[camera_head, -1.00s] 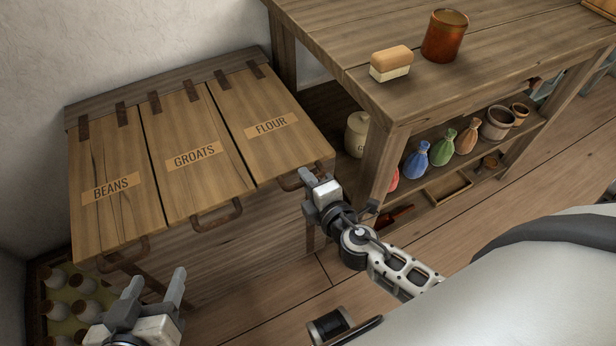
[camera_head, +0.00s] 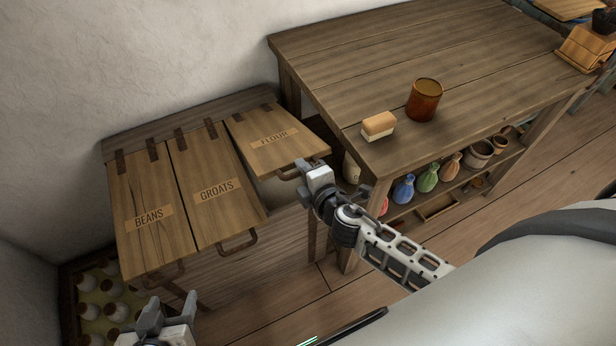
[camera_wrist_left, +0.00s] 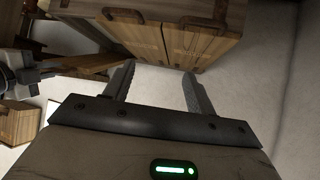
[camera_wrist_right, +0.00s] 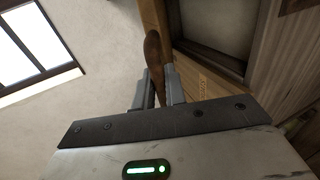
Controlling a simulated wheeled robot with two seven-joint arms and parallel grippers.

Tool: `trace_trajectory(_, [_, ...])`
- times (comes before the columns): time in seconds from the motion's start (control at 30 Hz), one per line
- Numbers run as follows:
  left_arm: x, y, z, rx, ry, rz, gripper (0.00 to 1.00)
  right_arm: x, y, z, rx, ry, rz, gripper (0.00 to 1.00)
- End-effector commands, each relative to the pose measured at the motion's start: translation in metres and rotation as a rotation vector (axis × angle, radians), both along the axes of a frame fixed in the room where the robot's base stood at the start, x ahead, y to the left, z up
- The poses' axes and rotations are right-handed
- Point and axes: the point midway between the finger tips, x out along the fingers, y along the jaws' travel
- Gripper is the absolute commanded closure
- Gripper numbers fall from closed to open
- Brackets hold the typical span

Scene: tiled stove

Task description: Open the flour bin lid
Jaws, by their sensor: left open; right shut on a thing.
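The flour bin lid (camera_head: 272,138), a plank lid labelled FLOUR, is tilted up at its front edge, above the level of the groats lid (camera_head: 213,187) and the beans lid (camera_head: 150,220). My right gripper (camera_head: 311,170) is shut on the flour lid's handle at its front edge. In the right wrist view the handle (camera_wrist_right: 154,60) sits between the fingers, and the dark open bin (camera_wrist_right: 215,30) shows beside the lid. My left gripper (camera_head: 166,312) is open and empty, low in front of the beans lid; its fingers also show in the left wrist view (camera_wrist_left: 155,90).
A wooden table (camera_head: 400,75) stands close to the right of the bins, with a brush (camera_head: 378,126) and a brown mug (camera_head: 424,100) on top. Its lower shelf holds several coloured bottles (camera_head: 428,177). A crate of bottles (camera_head: 100,300) is at lower left.

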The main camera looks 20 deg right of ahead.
Motion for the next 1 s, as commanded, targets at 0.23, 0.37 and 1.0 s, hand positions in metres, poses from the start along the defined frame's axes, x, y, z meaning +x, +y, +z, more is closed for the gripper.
trace_trajectory(0.23, [-0.001, 0.003, 0.008, 0.006, 0.006, 0.007, 0.44, 0.022, 0.001, 0.047, -0.003, -0.01, 0.005, 1.0])
trace_trajectory(0.37, [-0.002, 0.003, 0.007, 0.007, 0.009, 0.007, 0.44, 0.032, 0.001, 0.064, -0.006, 0.03, 0.007, 1.0])
trace_trajectory(1.0, [-0.002, 0.003, 0.006, 0.006, 0.008, 0.007, 0.44, 0.049, 0.002, 0.089, -0.006, 0.122, 0.003, 1.0])
